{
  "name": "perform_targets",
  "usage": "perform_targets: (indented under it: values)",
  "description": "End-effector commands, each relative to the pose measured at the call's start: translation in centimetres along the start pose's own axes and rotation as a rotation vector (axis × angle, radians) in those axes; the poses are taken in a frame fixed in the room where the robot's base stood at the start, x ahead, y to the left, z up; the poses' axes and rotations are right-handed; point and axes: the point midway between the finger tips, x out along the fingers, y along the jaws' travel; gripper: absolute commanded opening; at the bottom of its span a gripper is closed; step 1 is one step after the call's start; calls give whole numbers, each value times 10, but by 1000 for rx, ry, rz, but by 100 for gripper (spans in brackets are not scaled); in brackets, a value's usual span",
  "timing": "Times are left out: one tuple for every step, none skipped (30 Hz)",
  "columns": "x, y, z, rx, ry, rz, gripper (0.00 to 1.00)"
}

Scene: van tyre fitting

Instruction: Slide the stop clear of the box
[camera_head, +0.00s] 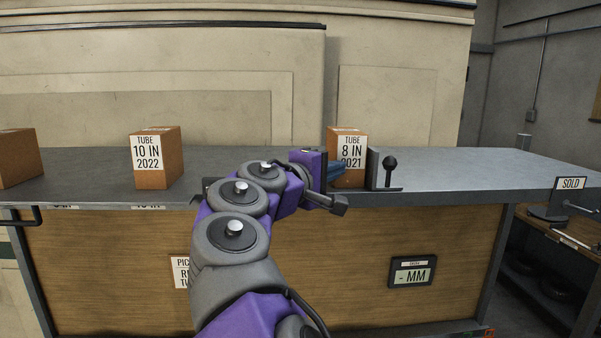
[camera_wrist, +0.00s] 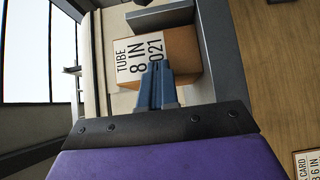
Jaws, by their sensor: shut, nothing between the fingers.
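The stop (camera_head: 374,169) is a grey metal upright plate on a base with a black knob, on the counter at the right of a brown box (camera_head: 350,177) labelled "TUBE 8 IN 2021". The plate stands close against the box's right side; I cannot tell if they touch. In the wrist view the stop (camera_wrist: 160,15) is at the top, beside the box (camera_wrist: 182,48). My gripper (camera_head: 338,171) has blue fingers, shut and empty, in front of the box's label. The fingers (camera_wrist: 157,70) cover part of the label in the wrist view; contact is unclear.
The grey counter (camera_head: 460,170) is clear right of the stop. A "10 IN 2022" box (camera_head: 152,165) and another box (camera_head: 17,160) stand to the left. A "- MM" display (camera_head: 412,271) is on the wooden front. A "SOLD" sign (camera_head: 570,183) is at far right.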

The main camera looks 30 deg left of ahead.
Motion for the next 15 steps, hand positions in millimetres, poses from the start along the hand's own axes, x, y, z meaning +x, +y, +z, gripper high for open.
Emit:
perform_targets:
  values:
    - [2, 3, 11, 4, -6, 2, 0]
    - [4, 2, 14, 3, -8, 0, 0]
    - [6, 2, 15, 2, -8, 1, 0]
    - [7, 2, 15, -1, -7, 2, 0]
    - [8, 2, 14, -4, -6, 4, 0]
    - [9, 1, 10, -9, -5, 7, 0]
    - [10, 0, 7, -14, -3, 9, 0]
    - [10, -1, 4, -18, -2, 11, 0]
    - [11, -2, -2, -22, 0, 14, 0]
    - [12, -3, -3, -24, 2, 14, 0]
    - [13, -4, -5, -25, 2, 13, 0]
    - [13, -6, -8, -28, 2, 12, 0]
    - [14, -7, -10, -29, 1, 12, 0]
    - [14, -8, -10, -30, 1, 12, 0]
    - [14, -8, -11, -31, 1, 12, 0]
